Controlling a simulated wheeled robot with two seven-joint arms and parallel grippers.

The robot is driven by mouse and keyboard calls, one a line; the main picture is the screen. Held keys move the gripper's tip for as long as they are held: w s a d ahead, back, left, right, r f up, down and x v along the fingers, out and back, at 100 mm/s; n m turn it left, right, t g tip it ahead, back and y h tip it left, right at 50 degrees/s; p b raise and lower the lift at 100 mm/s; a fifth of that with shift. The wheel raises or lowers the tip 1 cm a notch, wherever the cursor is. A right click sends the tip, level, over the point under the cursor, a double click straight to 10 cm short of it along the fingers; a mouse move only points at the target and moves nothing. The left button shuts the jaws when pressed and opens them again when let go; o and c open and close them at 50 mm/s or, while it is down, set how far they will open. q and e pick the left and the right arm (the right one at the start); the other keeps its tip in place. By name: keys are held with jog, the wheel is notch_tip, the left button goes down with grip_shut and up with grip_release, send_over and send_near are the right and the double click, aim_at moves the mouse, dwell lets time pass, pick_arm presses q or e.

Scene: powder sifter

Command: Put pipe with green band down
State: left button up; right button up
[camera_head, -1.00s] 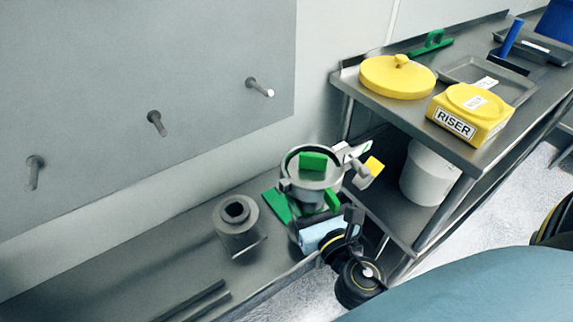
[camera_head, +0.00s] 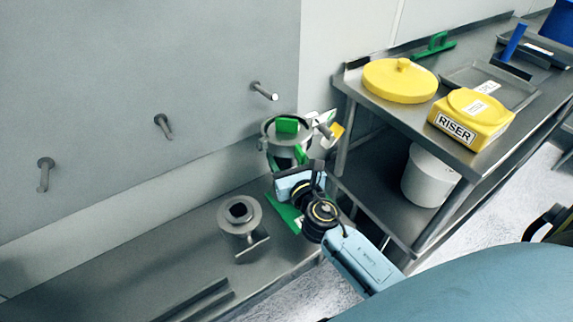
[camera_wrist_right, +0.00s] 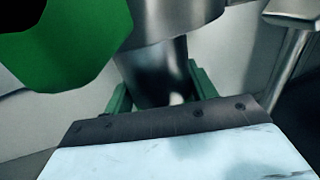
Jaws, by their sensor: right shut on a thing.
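The pipe with green parts (camera_head: 272,135) is a grey metal piece with a wide round rim and a green block at its top. My right gripper (camera_head: 290,157) is shut on it and holds it upright above the back of the low bench, near the wall. In the right wrist view the metal pipe (camera_wrist_right: 155,75) stands between the green fingers of my gripper (camera_wrist_right: 160,90), and a large green part (camera_wrist_right: 65,45) shows at upper left. The pipe's lower end is hidden by my gripper and wrist. My left gripper is not in view.
Another grey flanged pipe (camera_head: 240,217) stands on the low bench (camera_head: 160,255), with a green flat piece (camera_head: 285,211) to its right. Pegs (camera_head: 163,124) stick out of the wall panel. The shelf table at right holds a yellow lid (camera_head: 400,82) and a RISER box (camera_head: 470,115).

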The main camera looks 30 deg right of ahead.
jog(key=shift+f+b, duration=0.4)
jog(key=shift+f, duration=0.55)
jog(key=o, duration=1.1)
jog(key=shift+f, duration=0.2)
jog(key=o, duration=0.5)
jog(key=shift+c, duration=0.2)
jog(key=shift+r, duration=0.2)
jog(key=s+a+b, duration=0.1)
jog(key=s+b, duration=0.1)
jog(key=s, duration=1)
jog(key=shift+a, duration=0.4)
